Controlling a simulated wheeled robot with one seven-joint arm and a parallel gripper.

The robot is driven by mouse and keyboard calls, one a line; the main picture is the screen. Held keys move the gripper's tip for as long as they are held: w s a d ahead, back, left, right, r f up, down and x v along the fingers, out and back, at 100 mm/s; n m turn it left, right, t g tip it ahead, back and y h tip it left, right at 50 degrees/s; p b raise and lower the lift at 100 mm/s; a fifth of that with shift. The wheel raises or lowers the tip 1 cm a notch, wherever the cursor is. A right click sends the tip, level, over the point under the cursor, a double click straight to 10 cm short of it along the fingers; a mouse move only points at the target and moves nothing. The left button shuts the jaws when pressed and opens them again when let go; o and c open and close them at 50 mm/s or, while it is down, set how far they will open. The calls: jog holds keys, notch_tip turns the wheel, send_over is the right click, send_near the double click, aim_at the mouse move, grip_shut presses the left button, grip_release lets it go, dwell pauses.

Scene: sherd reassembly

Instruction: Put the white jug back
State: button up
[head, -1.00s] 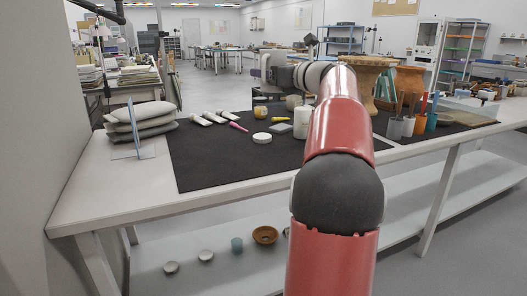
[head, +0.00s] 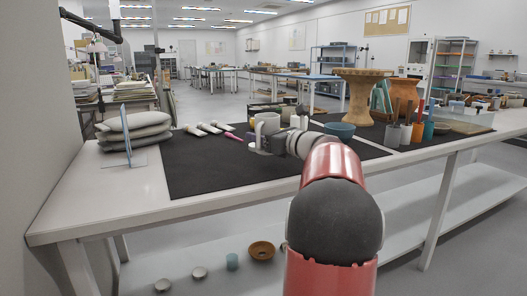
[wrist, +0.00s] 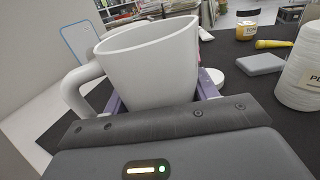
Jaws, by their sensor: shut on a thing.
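The white jug (head: 267,124) is held upright in my gripper (head: 262,146) over the dark mat in the head view. In the wrist view the jug (wrist: 150,62) fills the middle, its open rim toward the camera and its handle at the left. The purple fingers of my gripper (wrist: 160,100) are shut on the jug's body, showing at both sides of it. The inside of the jug looks empty as far as it shows. Whether its base touches the mat cannot be told.
The black mat (head: 210,180) has clear room at its front left. White tubes (head: 208,128), a teal bowl (head: 340,130) and a wooden pedestal (head: 360,100) stand around. Grey sandbags (head: 135,125) lie at left. A labelled white tub (wrist: 300,75) and grey block (wrist: 260,64) are right of the jug.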

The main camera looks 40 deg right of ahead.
jog(key=shift+f+b, duration=0.4)
jog(key=shift+f, duration=1.5)
jog(key=shift+f, duration=0.1)
jog(key=o, duration=1.1)
jog(key=s, duration=0.4)
jog(key=s+d, duration=0.1)
jog(key=s, duration=0.3)
jog(key=s+d, duration=0.1)
jog(key=s, duration=0.3)
